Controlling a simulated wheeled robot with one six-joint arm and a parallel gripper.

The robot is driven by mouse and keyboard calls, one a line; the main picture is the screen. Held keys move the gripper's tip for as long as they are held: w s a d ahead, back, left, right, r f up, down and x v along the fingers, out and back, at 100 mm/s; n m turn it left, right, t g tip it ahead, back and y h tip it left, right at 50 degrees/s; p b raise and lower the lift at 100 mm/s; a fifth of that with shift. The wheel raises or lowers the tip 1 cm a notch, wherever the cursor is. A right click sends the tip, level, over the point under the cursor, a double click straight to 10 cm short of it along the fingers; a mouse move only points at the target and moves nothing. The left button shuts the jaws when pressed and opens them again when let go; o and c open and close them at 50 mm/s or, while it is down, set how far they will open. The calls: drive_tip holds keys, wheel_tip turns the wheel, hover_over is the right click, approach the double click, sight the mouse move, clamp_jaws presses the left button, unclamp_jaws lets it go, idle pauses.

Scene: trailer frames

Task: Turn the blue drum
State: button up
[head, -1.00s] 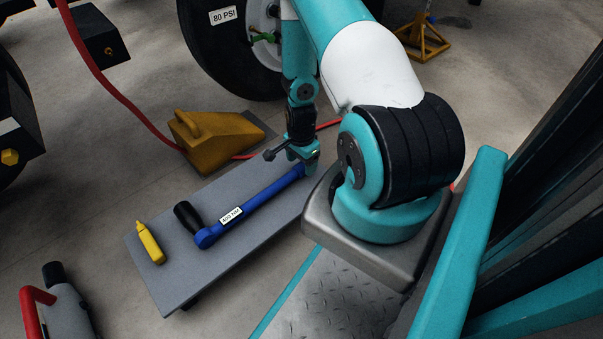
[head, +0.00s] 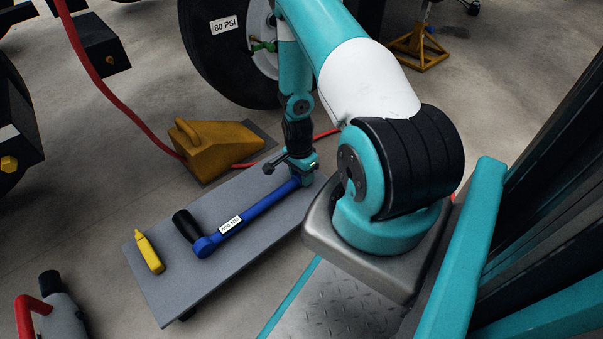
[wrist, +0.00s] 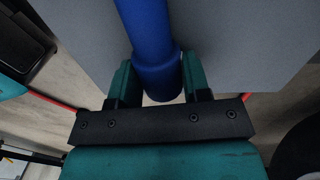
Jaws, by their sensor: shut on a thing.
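The only blue thing I see is a long blue bar tool (head: 258,209) with a white label and a black handle (head: 187,225) at its left end. It lies on a grey board; I see no separate drum. My gripper (head: 300,168) is at the tool's far right end, low over the board. In the wrist view, a blue round shaft with a wider collar (wrist: 158,78) sits between the two teal fingers of my gripper (wrist: 158,88), which are shut on it. My arm partly hides this end in the head view.
The grey board (head: 185,285) also bears a yellow bottle-like marker (head: 149,252). A yellow wheel chock (head: 215,150), a red hose (head: 115,98) and a tyre (head: 215,60) are beyond it. A grey tool with a red handle (head: 60,310) is at lower left.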

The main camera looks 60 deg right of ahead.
drive_tip(key=shift+g, duration=0.4)
drive_tip(key=o, duration=0.9)
drive_tip(key=shift+o, duration=0.2)
drive_tip(key=shift+r, duration=0.1)
wheel_tip(320, 180, up, 17)
drive_tip(key=w+p, duration=0.2)
drive_tip(key=p, duration=0.7)
drive_tip(key=shift+w+d, duration=0.2)
drive_tip(key=shift+d, duration=0.05)
